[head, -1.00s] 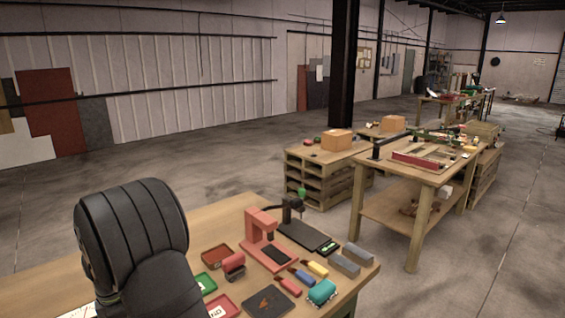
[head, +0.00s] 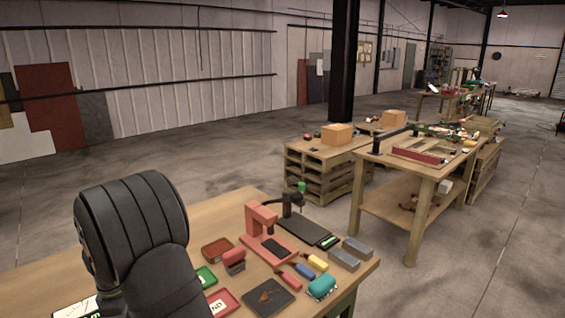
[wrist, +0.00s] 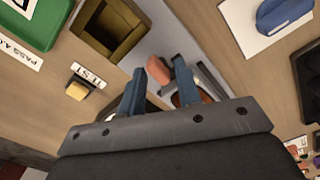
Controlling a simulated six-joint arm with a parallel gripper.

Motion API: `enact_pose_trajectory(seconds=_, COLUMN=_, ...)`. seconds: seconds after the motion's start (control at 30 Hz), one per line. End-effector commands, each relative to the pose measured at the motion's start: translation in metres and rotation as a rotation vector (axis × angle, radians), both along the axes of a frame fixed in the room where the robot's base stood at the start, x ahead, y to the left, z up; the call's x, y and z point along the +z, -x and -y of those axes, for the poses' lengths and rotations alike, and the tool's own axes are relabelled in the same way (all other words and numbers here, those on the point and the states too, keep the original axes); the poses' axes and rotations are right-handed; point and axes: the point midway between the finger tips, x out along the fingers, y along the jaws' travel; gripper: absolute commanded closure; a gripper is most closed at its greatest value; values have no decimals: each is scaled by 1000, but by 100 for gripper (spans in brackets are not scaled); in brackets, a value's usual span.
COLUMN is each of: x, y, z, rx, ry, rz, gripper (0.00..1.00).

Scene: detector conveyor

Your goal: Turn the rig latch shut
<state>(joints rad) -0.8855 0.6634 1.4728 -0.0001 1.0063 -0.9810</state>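In the wrist view, my gripper (wrist: 160,70) has two blue fingers standing apart. A small red-orange block (wrist: 158,70), which looks like the latch's handle, shows between and just beyond the fingertips. A gap is visible on its right; I cannot tell whether the left finger touches it. It lies over a grey plate (wrist: 150,38), apparently the rig. Parts of the rig behind the fingers are hidden. In the head view my black arm hides the gripper and the latch.
In the wrist view, a brown open box (wrist: 108,28) stands left of the fingers, near a yellow button (wrist: 77,90) and a green tray (wrist: 35,22). A blue object (wrist: 283,18) lies on white paper at right. In the head view, a red press (head: 262,225) stands on the bench.

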Motion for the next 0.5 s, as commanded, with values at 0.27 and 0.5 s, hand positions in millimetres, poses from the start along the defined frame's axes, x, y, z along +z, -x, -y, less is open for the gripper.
enact_pose_trajectory(seconds=0.27, x=1, y=0, z=0, rx=-3, ry=0, rz=1, gripper=62)
enact_pose_trajectory(seconds=0.5, x=27, y=-4, z=-4, rx=-182, ry=-5, rz=3, gripper=62)
